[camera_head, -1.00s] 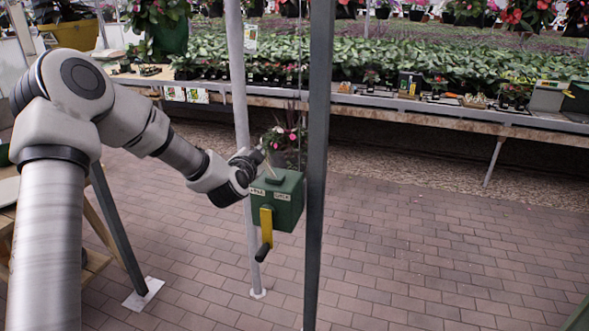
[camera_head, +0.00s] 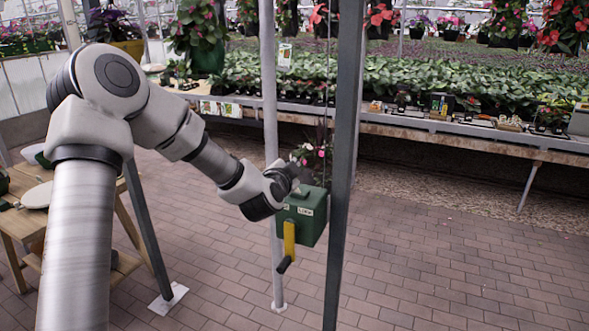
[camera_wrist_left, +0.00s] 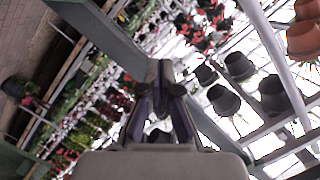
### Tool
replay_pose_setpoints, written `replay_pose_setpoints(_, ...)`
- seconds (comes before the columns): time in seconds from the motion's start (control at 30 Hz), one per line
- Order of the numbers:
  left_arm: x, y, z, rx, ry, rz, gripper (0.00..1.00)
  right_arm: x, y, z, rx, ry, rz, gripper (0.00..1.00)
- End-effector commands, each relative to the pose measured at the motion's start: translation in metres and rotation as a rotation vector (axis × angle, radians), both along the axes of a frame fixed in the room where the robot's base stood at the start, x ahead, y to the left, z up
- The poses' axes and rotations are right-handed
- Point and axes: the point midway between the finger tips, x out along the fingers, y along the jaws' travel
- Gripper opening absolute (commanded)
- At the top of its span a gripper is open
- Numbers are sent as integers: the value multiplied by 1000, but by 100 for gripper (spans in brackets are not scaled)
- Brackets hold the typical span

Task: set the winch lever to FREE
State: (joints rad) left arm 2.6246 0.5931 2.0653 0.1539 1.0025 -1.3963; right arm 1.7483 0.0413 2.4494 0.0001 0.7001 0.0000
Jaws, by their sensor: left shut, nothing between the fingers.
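The winch is a green box (camera_head: 310,222) on the post in the head view, with a yellow crank arm (camera_head: 289,238) and black grip hanging from its front. Two small pale labels sit on its upper front; the right one seems to read LOCK, the left one is too small to read. My left gripper (camera_head: 294,184) is shut and empty at the winch's upper left edge. It covers the top there, so I cannot make out the lever or its setting, nor whether I touch it. In the left wrist view the closed fingers (camera_wrist_left: 160,72) hold nothing. My right gripper is out of view.
A dark upright post (camera_head: 343,160) stands just right of the winch, and a paler pole (camera_head: 270,120) runs behind it. A potted pink-flowered plant (camera_head: 318,158) is behind the winch. A wooden table (camera_head: 30,220) stands at left. Brick floor is clear at right.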

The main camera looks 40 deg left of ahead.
Motion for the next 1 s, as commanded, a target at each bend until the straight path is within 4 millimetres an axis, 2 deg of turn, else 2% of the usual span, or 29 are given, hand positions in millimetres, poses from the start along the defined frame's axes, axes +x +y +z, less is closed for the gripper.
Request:
replay_pose_setpoints(0.03, -11, -4, -3, -6, -2, -1, 0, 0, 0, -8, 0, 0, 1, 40)
replay_pose_setpoints(0.1, -26, -10, 0, -5, -2, -1, 0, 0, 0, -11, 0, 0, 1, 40)
replay_pose_setpoints(0.3, -52, -21, 6, -1, -1, 1, 0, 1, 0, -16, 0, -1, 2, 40)
replay_pose_setpoints(0.9, -55, -23, 7, 0, 1, 1, 0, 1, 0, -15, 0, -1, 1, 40)
replay_pose_setpoints(0.97, -55, -23, 2, -1, 10, 1, 0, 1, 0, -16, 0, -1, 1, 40)
replay_pose_setpoints(1.0, -55, -23, -7, 1, 27, 0, 0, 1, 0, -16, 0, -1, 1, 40)
